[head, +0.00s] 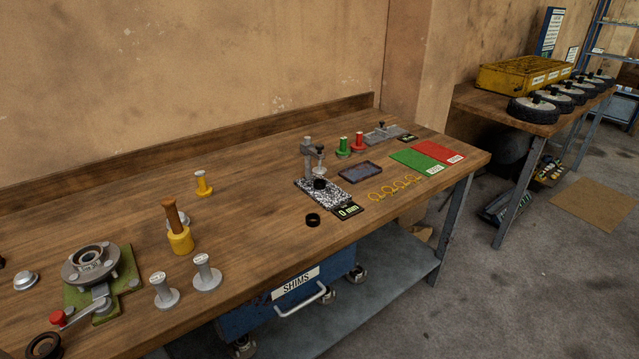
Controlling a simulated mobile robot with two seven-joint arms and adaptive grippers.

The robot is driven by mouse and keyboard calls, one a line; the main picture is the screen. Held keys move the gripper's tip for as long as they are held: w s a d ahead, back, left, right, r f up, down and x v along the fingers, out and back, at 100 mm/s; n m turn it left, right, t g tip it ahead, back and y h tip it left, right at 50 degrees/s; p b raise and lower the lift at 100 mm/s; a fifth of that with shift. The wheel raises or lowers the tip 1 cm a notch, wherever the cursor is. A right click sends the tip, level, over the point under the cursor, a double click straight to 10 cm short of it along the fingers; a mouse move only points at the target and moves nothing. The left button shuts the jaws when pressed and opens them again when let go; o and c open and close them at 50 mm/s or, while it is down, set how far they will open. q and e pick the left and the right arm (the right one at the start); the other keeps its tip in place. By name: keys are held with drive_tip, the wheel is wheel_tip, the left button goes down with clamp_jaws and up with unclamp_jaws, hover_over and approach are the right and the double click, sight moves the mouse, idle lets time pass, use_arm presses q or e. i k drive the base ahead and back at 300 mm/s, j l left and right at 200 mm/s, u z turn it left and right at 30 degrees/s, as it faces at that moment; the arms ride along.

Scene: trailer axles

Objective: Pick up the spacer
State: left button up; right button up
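A small black ring (313,220), which looks like a spacer, lies on the wooden workbench (250,235) near its front edge. It is just in front of the speckled gauge plate (331,198). A second small black piece (320,184) sits on that plate under the gauge stand (309,155). A larger dark ring (44,346) is at the bottom left. I cannot tell for sure which of these is called the spacer. Neither of my grippers is in view.
A display reading 0 mm (347,211) is beside the gauge plate. Yellow rings (394,188) and green (414,161) and red mats (439,151) lie right.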

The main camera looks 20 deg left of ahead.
sight(317, 186)
drive_tip(key=l+u, duration=0.1)
drive_tip(key=u, duration=0.55)
drive_tip(key=i+l+u, duration=0.15)
drive_tip(key=l+u, duration=0.9)
drive_tip(key=l, duration=0.8)
